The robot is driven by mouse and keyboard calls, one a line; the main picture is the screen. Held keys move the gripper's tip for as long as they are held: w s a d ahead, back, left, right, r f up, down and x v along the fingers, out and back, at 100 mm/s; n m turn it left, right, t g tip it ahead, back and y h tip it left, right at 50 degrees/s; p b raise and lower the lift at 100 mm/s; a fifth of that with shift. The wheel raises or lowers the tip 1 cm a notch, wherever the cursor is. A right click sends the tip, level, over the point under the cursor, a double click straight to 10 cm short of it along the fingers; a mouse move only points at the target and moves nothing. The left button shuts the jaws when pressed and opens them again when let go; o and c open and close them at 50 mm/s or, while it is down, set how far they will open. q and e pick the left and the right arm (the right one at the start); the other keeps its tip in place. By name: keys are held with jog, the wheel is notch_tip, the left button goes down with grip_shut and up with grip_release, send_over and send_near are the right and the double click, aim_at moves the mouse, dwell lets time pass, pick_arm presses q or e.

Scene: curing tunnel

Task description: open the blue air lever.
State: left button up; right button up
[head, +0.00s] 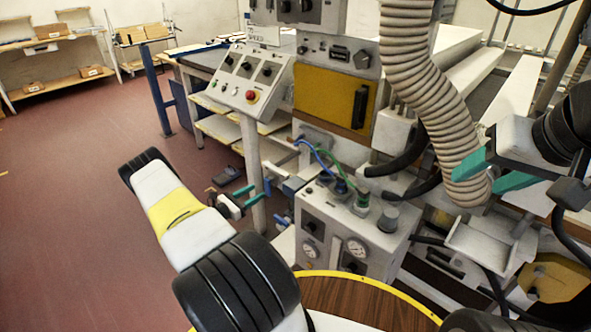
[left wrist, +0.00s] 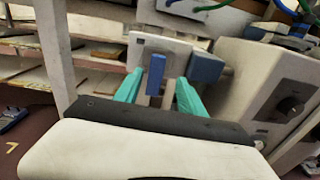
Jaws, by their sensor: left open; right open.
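The blue air lever (left wrist: 155,74) stands upright in front of a pale plate (left wrist: 140,50) in the left wrist view. My left gripper (head: 262,194) is open in front of the machine. In the left wrist view its teal fingers (left wrist: 159,88) show on either side of the lever, with a gap on both sides. I cannot tell how deep the lever sits between them. In the head view the lever is too small and crowded to make out surely.
A blue-grey block (left wrist: 205,68) sits just right of the lever. A grey gauge box (head: 345,235) with knobs and hoses stands close to the right. A control panel (head: 248,80) on a post is behind. A ribbed hose (head: 430,90) hangs at the right. The floor at left is clear.

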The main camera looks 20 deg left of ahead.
aim_at(266, 187)
pick_arm(q)
jog(key=shift+n+y, duration=0.3)
jog(key=x, duration=0.5)
jog(key=f+x, duration=0.1)
jog(key=x, duration=0.1)
jog(key=shift+w+a, duration=0.1)
jog(key=shift+w, duration=0.3)
grip_shut()
dwell(0.9)
